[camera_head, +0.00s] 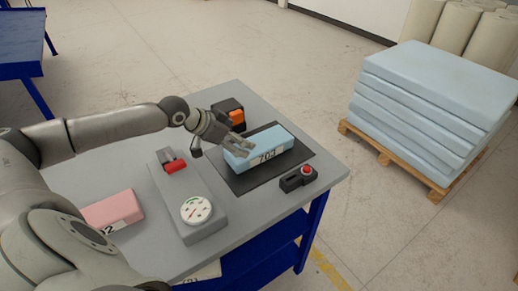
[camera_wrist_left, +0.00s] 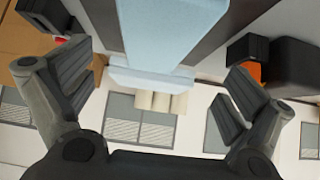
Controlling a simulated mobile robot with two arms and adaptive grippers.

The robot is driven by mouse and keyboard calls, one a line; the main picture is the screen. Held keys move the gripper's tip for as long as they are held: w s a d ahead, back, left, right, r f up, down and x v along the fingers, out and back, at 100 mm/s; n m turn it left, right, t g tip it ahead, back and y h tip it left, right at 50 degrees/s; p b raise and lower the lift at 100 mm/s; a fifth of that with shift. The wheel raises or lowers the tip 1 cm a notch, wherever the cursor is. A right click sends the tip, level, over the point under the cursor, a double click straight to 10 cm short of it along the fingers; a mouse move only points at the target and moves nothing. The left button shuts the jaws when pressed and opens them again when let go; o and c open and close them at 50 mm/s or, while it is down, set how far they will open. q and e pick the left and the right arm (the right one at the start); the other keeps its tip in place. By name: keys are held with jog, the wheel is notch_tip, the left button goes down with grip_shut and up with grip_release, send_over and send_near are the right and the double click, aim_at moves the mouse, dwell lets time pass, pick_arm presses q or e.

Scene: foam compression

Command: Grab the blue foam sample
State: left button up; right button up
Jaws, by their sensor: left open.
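The blue foam sample (camera_head: 266,149) is a light blue block with a dark number label on its front side. It lies on a black mat (camera_head: 229,177) on the grey table. My left gripper (camera_head: 240,151) is at the block's left end in the head view, with its fingers over or beside that end. In the left wrist view, the blue foam sample (camera_wrist_left: 165,30) is at the top centre, between the two spread fingers of the left gripper (camera_wrist_left: 160,100). Gaps show on both sides, so the gripper is open and empty. My right gripper is not in view.
A pink foam block (camera_head: 113,209) and a grey device with a dial (camera_head: 196,209) and red part stand left on the table. A black-orange item (camera_head: 229,112) is behind the gripper. A red-button box (camera_head: 298,179) sits near the right edge. A pallet of blue foam (camera_head: 430,100) stands beyond.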

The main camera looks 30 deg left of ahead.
aim_at(258, 144)
pick_arm(q)
jog(key=shift+w+d+f, duration=0.2)
jog(key=shift+w+d, duration=0.05)
jog(key=shift+w, duration=0.05)
jog(key=p+x, duration=0.1)
jog(key=x, duration=0.2)
jog(key=shift+w+d+f, duration=0.2)
jog(key=shift+d, duration=0.05)
jog(key=shift+w+f, duration=0.15)
jog(key=shift+f, duration=0.05)
jog(key=shift+w+d+f+p, duration=0.15)
jog(key=shift+w+d+p, duration=0.1)
jog(key=shift+w+p, duration=0.2)
jog(key=p+x, duration=0.1)
jog(key=x, duration=0.2)
jog(key=shift+w, duration=0.2)
jog(key=shift+w+f, duration=0.25)
jog(key=shift+f, duration=0.05)
